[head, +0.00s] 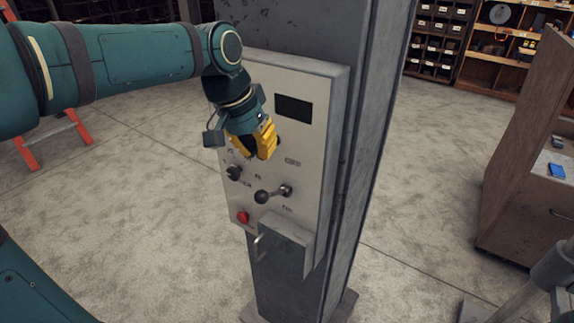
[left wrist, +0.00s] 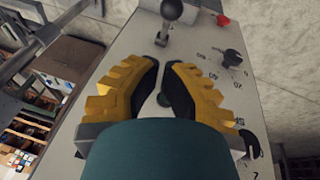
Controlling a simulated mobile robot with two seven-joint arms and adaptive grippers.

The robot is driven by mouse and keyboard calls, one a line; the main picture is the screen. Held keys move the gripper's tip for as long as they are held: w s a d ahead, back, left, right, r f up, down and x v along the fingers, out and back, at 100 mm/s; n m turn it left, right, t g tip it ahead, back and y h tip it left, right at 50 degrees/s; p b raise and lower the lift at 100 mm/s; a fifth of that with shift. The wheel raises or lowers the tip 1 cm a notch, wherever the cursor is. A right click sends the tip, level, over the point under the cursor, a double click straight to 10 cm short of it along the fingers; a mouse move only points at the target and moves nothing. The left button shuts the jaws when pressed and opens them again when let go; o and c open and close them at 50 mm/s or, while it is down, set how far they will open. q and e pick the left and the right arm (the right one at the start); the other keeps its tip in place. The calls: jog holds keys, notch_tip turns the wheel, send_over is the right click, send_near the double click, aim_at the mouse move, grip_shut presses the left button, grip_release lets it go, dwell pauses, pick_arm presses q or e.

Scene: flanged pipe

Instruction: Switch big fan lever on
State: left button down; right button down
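The big fan lever is a short metal arm with a dark ball knob (head: 262,197) low on the grey control panel (head: 312,150). Its knob points left of its pivot in the head view. In the left wrist view the knob (left wrist: 171,10) shows at the top, beyond my fingertips. My left gripper (head: 264,146), with yellow fingers and black pads, is in front of the panel, above the lever and apart from it. In the left wrist view its fingertips (left wrist: 164,66) have a narrow empty gap between them. My right gripper is not in view.
The panel also has a black rotary knob (head: 234,173), a red button (head: 243,217) and a dark display (head: 294,108). A grey box (head: 287,243) juts out below the lever. The panel is fixed to a metal column (head: 365,130). A wooden cabinet (head: 520,170) stands at right.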

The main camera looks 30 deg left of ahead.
aim_at(275, 192)
pick_arm(q)
jog(key=x, duration=1)
jog(key=shift+w+b, duration=0.2)
jog(key=shift+b, duration=0.1)
dwell(0.4)
